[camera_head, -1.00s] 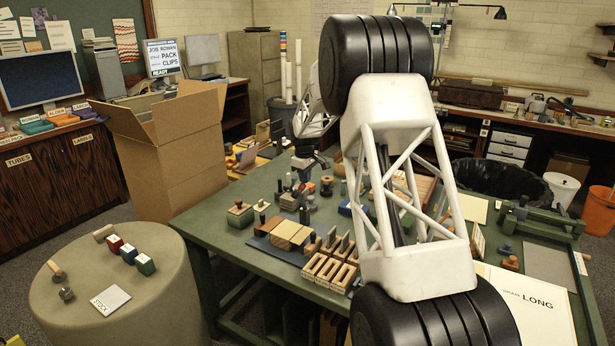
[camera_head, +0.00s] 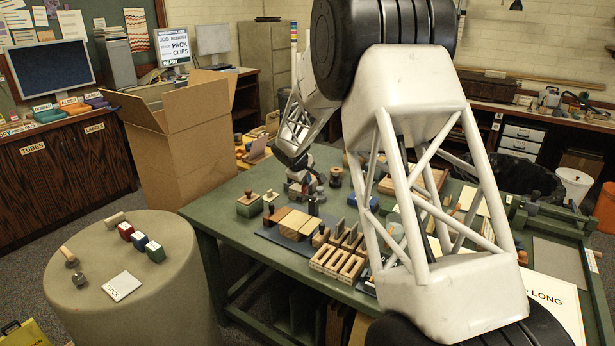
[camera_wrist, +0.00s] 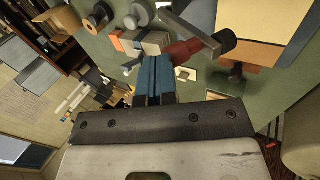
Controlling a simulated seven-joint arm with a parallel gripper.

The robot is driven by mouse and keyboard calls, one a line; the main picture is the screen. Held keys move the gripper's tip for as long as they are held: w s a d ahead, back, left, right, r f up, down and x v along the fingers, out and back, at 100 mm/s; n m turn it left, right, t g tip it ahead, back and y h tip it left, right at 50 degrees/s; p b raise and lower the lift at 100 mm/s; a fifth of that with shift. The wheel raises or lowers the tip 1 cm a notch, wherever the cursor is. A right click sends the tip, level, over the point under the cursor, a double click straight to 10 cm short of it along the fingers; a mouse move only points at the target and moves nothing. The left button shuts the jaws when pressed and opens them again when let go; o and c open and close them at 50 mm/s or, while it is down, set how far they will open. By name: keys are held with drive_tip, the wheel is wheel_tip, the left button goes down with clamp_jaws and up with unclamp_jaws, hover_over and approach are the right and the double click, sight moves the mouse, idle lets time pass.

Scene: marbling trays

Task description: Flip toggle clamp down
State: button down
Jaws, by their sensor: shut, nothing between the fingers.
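The toggle clamp shows in the wrist view as a red grip (camera_wrist: 186,52) beside a grey metal bar with a black tip (camera_wrist: 224,41). My gripper (camera_wrist: 155,60) has its blue fingers pressed together and empty, with the tips right beside the red grip. I cannot tell whether they touch it. In the head view my gripper (camera_head: 301,176) is low over the far left part of the green table, among small fixtures. The clamp is too small and covered there to make out clearly.
The green table (camera_head: 236,232) holds wooden blocks (camera_head: 290,221), a slotted wooden rack (camera_head: 338,259) and a green block with a knob (camera_head: 249,204) close by. My arm hides the table's middle. A round stand (camera_head: 145,290) and a cardboard box (camera_head: 180,150) are to the left.

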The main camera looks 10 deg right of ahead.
sight(301, 194)
drive_tip(key=shift+s+a+f+t+h, duration=0.3)
drive_tip(key=shift+s+a+t+h, duration=0.05)
drive_tip(key=shift+t+h, duration=0.05)
drive_tip(key=shift+s+a+f, duration=1.15)
drive_tip(key=shift+f, duration=0.25)
drive_tip(key=shift+w+d+r, duration=0.1)
